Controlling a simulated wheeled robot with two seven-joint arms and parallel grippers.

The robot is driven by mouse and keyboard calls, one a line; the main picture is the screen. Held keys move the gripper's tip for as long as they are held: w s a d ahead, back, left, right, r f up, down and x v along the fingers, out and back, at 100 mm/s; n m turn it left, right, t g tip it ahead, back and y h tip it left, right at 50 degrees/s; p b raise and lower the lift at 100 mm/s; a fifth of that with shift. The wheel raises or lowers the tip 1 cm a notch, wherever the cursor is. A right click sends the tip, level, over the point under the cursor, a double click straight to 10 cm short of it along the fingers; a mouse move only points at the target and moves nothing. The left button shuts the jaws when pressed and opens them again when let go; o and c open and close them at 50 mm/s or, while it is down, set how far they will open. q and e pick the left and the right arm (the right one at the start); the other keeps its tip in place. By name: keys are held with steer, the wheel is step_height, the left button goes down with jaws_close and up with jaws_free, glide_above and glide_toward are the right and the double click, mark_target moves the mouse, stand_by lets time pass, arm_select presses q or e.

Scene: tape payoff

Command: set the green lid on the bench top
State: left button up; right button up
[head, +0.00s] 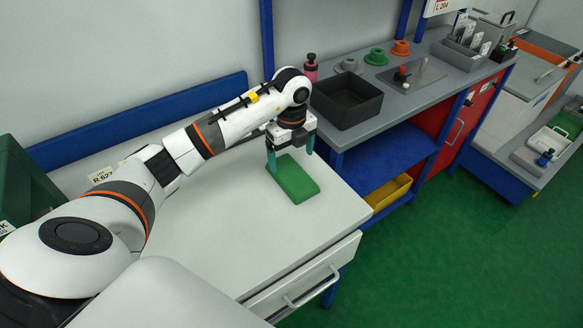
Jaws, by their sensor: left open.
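The green lid (297,184), a flat rectangular slab, appears to lie on the white bench top (225,225) near its right end. My left gripper (290,163) points down over the far end of the lid. Its two teal fingers are spread, one by the lid's left side and one by its far right side. I cannot tell whether the fingers touch the lid. The gripper hides part of the lid's far end. My right gripper is not in view.
A grey bench (378,112) stands behind on the right, bearing a black open bin (345,118), a pink bottle (311,75) and green and orange rings. A dark green crate (22,190) is at the far left. The white bench's front middle is clear above its drawer (300,280).

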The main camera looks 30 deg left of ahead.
mark_target(292, 174)
arm_select(q)
step_height(292, 174, up, 6)
steer(key=shift+r+b, duration=0.15)
steer(key=shift+b, duration=0.25)
stand_by(0.4)
